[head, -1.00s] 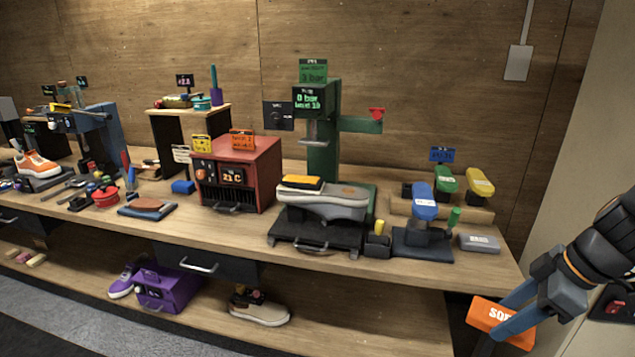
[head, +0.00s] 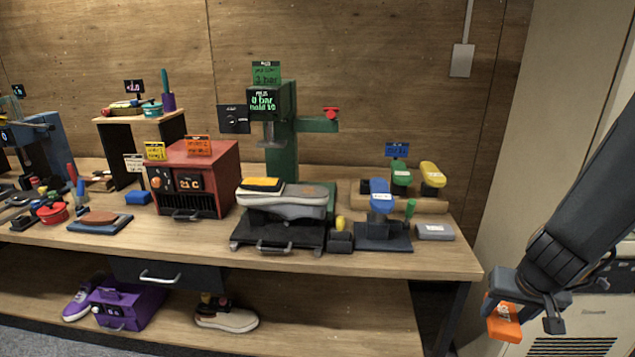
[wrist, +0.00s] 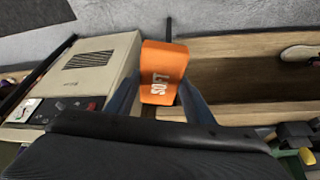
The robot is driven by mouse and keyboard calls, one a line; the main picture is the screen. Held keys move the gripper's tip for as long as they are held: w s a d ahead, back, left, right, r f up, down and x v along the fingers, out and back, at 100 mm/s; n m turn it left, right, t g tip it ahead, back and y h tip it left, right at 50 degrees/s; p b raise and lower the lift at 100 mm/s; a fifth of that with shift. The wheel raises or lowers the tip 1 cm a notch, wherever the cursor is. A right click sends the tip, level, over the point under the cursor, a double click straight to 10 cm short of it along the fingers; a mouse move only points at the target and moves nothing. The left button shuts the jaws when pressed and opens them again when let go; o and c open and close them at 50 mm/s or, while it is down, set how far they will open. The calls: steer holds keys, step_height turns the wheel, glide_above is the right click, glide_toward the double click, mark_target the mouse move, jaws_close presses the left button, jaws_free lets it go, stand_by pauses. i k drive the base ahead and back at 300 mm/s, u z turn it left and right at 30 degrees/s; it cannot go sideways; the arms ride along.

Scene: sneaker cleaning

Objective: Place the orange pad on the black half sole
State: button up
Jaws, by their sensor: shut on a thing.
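The orange pad (head: 503,322), marked SOFT, is in my gripper at the lower right of the head view, off the right end of the bench. In the wrist view my gripper (wrist: 158,97) has a blue finger on each side of the orange pad (wrist: 161,72). A thin piece with a yellow top and dark edge (head: 262,185) lies on the left part of a grey sole-shaped form under the green press; it may be the black half sole, but I cannot tell. The pad is well apart from it.
The green press (head: 284,140) stands on the bench (head: 440,262). Blue (head: 380,196), green (head: 401,173) and yellow (head: 432,175) pads stand to its right, with a grey block (head: 435,231) near the bench end. A red oven (head: 205,165) stands left. A beige cabinet (wrist: 100,68) is nearby.

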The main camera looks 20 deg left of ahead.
mark_target(259, 181)
steer(key=k, duration=0.45)
steer(key=u, duration=2.6)
steer(key=i, duration=1.6)
steer(key=z, duration=1.2)
